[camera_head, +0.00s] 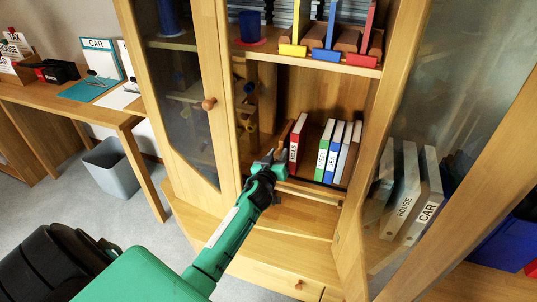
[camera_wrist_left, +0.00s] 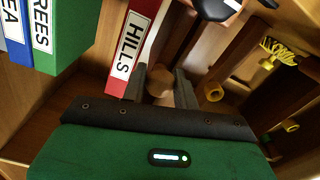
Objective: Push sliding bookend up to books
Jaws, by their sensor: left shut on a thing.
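The sliding bookend (camera_head: 284,136) is a brown wooden upright on the cabinet's middle shelf, left of the books. Its round wooden knob (camera_wrist_left: 160,81) sits between the fingers of my left gripper (camera_head: 269,160), which is shut on it. The red HILLS book (camera_head: 297,139) stands just right of the bookend; it also shows in the left wrist view (camera_wrist_left: 130,50). I cannot tell whether they touch. A gap separates it from the green TREES book (camera_head: 324,150), with the blue SEA book (camera_head: 335,152) and pale books farther right. My right gripper is out of view.
A glazed door (camera_head: 208,104) with a knob stands left of the opening, and another glazed door is at the right. The lower shelf (camera_head: 300,215) is bare. A desk and grey bin (camera_head: 110,167) stand at the left.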

